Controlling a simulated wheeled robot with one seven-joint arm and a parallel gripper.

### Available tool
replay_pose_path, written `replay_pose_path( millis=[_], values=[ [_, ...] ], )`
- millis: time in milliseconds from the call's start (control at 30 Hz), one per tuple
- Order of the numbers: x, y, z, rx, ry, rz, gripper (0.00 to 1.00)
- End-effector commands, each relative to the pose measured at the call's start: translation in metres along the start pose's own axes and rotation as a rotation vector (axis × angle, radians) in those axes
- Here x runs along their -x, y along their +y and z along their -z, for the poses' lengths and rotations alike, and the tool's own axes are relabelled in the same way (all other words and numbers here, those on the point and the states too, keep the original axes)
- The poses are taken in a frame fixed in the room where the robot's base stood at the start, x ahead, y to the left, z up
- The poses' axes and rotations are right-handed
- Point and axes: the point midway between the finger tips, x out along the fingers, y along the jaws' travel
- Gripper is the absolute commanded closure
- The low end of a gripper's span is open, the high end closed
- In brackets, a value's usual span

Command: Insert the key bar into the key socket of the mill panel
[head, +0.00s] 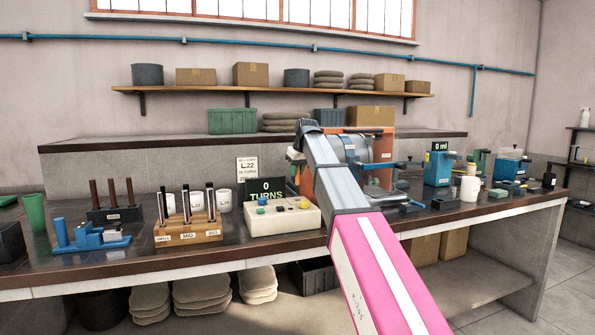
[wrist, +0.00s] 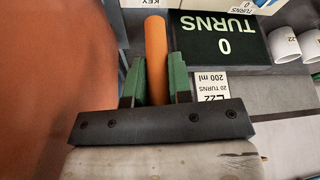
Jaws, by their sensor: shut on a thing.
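The key bar (wrist: 154,45) is an orange rod held between the green fingers of my gripper (wrist: 155,82) in the wrist view. The gripper is shut on it, and the bar sticks out past the fingertips. The cream mill panel (head: 284,221) with coloured buttons stands on the bench in the head view, left of my arm. A strip of the panel with an upside-down KEY label (wrist: 150,3) shows at the top edge of the wrist view, beyond the bar. The key socket cannot be made out. In the head view my gripper is mostly hidden behind my arm.
The black TURNS display (head: 265,190) reads 0; in the wrist view it (wrist: 222,38) is right of the bar. The orange mill (head: 385,145) stands close behind my arm; a large orange-brown surface (wrist: 50,70) fills the wrist view's left. A wooden rod rack (head: 188,232) stands left.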

Motion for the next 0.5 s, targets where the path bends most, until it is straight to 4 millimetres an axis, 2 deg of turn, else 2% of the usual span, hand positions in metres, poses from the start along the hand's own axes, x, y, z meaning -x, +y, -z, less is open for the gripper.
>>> replay_pose_path(
  millis=[500],
  values=[
    [-0.038, 0.0, -0.017, 0.0, -0.001, 0.0, 1.0]
  ],
)
